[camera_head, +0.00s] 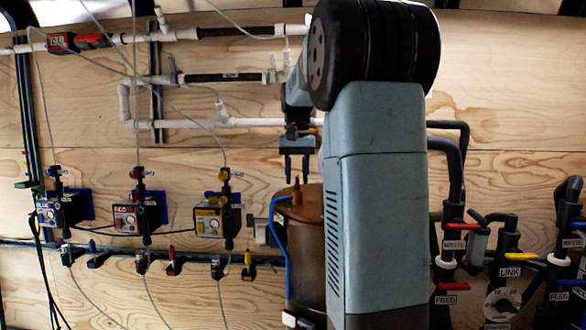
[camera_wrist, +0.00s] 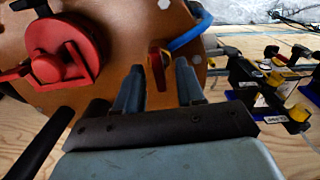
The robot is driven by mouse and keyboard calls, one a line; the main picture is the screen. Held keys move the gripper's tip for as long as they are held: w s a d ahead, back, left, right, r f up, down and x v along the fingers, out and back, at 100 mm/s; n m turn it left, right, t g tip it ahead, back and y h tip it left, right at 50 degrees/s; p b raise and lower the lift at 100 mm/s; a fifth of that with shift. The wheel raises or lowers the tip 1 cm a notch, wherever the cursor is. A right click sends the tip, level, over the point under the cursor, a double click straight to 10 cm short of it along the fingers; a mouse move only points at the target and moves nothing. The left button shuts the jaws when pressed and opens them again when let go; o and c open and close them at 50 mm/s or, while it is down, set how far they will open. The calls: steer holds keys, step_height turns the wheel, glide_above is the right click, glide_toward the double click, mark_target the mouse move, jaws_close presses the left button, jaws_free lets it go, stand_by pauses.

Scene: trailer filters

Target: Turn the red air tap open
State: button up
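Several small red parts are in view, and I cannot tell for sure which one is the red air tap. A red-handled tap (camera_head: 172,262) sits on the lower rail, between a red-labelled tap and a yellow-labelled one. A box with a red panel (camera_head: 128,216) has red knobs (camera_head: 135,172) above it. My gripper (camera_head: 296,176) points down over the brown tank (camera_head: 305,240), its fingers apart and empty. In the wrist view, a brass fitting with a red part (camera_wrist: 157,62) shows between the open fingers (camera_wrist: 160,75); I see no grip on it.
A large red cap or valve (camera_wrist: 62,62) is on the tank top, left of my fingers in the wrist view. A blue hose (camera_head: 280,240) runs down beside the tank. A yellow-panelled box (camera_head: 212,221) stands left of the tank. Dark pipes with red-handled valves (camera_head: 455,226) are at right.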

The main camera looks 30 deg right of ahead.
mark_target(296, 178)
step_height(296, 178, up, 14)
steer(key=shift+f, duration=0.2)
stand_by(0.4)
steer(key=shift+a, duration=0.1)
